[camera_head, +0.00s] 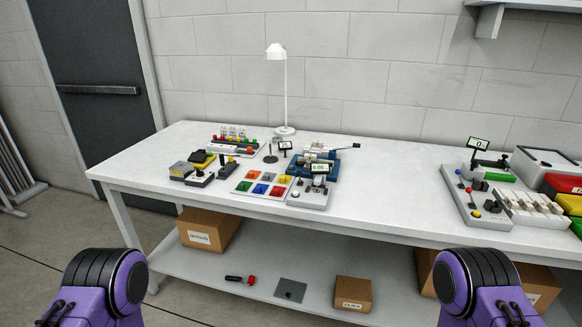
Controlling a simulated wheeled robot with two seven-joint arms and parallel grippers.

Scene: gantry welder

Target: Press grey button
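No button that is clearly grey can be made out at this size. A white panel (241,188) with several coloured squares lies near the table's front edge, left of the middle. Purple and black parts of my two arms show at the bottom left and bottom right. Neither gripper is in view.
The white table (400,196) has a clear stretch in the middle. A white lamp (285,90) stands at the back. A grey control board (463,205) with coloured knobs and other devices fill the right end. Cardboard boxes (353,292) sit on the lower shelf.

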